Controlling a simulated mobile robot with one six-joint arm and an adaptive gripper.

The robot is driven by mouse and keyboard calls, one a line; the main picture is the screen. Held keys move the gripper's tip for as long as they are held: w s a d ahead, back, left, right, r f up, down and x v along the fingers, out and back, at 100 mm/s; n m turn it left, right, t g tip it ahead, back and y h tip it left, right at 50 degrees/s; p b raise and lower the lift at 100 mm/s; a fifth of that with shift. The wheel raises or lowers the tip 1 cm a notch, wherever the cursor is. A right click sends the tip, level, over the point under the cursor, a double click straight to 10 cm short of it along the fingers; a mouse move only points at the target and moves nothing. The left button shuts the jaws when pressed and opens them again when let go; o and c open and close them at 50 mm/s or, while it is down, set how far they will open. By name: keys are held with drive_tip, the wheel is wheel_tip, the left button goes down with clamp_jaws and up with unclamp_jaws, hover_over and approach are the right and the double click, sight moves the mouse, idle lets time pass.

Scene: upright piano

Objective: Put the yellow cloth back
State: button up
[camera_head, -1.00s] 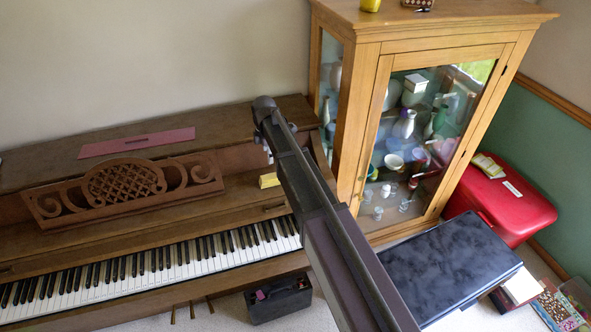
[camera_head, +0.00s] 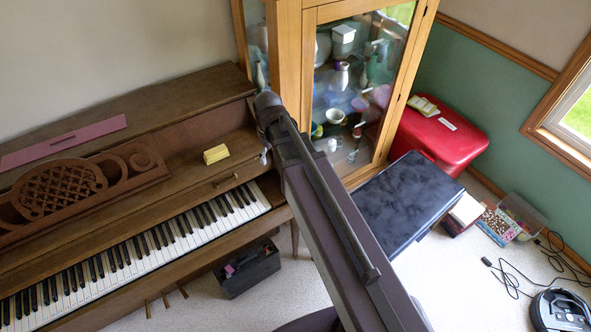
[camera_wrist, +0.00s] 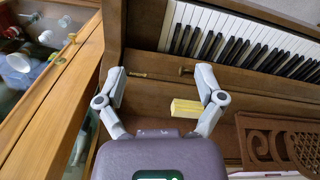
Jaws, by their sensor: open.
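The yellow cloth (camera_head: 216,154) appears as a small, flat-sided yellow block on the piano's wooden ledge, near the right end above the keys. In the wrist view the yellow cloth (camera_wrist: 187,108) lies close to the right-hand finger, toward the wrist. My gripper (camera_wrist: 160,72) is open, with its two fingers spread apart over the piano and nothing held between them. In the head view my gripper is mostly hidden behind my arm, to the right of the cloth.
The upright piano (camera_head: 150,235) has a carved music stand (camera_head: 60,190) and a pink strip (camera_head: 65,140) on top. A glass-fronted cabinet (camera_head: 290,60) stands close at its right. A red box (camera_head: 440,140), dark bench (camera_head: 405,205) and robot vacuum (camera_head: 562,312) are farther right.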

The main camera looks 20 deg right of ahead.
drive_tip(key=s+d+m, duration=0.5)
drive_tip(key=s+m, duration=0.1)
drive_tip(key=s, duration=0.2)
